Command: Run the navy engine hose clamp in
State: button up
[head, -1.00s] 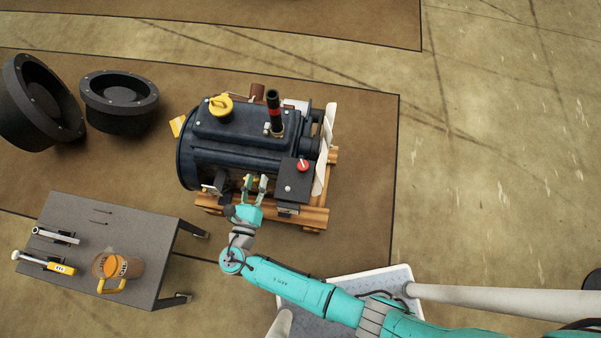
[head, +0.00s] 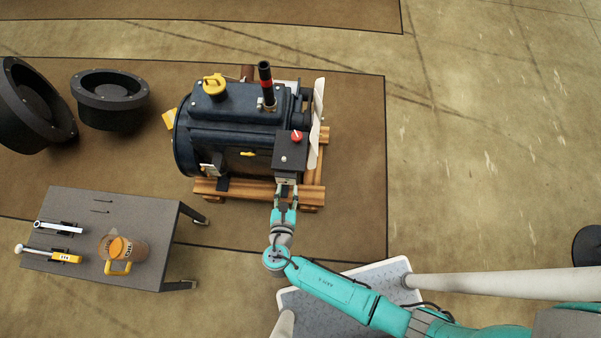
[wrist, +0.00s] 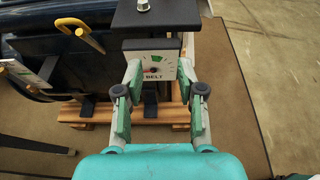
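The navy engine (head: 235,135) sits on a wooden pallet (head: 240,188). A black upright pipe with a red band (head: 265,85) rises from its top, with a small light-coloured fitting low on it. I cannot tell which part is the hose clamp. My gripper (head: 285,190) is at the engine's near right side, below a dark box with a red knob (head: 297,137). In the wrist view my gripper (wrist: 160,78) is open, its fingers either side of a white gauge marked BELT (wrist: 152,66). Contact with the gauge cannot be told. A yellow handle (wrist: 80,33) shows at the upper left.
A grey table (head: 110,207) at lower left holds a silver tool (head: 58,228), a yellow tool (head: 55,256) and a jug with an orange lid (head: 122,250). Two black round parts lie at upper left, one here (head: 108,98). Floor to the right is mostly clear.

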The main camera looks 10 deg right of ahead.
jog(key=shift+s+d+f+m+g+y, duration=0.2)
jog(key=shift+s+d+f+m, duration=0.15)
jog(key=shift+s+d, duration=0.25)
jog(key=shift+s+d+f+m+g+y, duration=0.1)
jog(key=shift+s+d+f+m+g, duration=0.15)
jog(key=shift+s+d+m, duration=0.3)
jog(key=shift+s+d+f+m+g+y, duration=0.1)
jog(key=shift+s+d+f+m+g, duration=0.1)
jog(key=shift+s+d+f, duration=0.4)
jog(key=shift+w+d+r, duration=0.15)
jog(key=shift+w+d, duration=0.05)
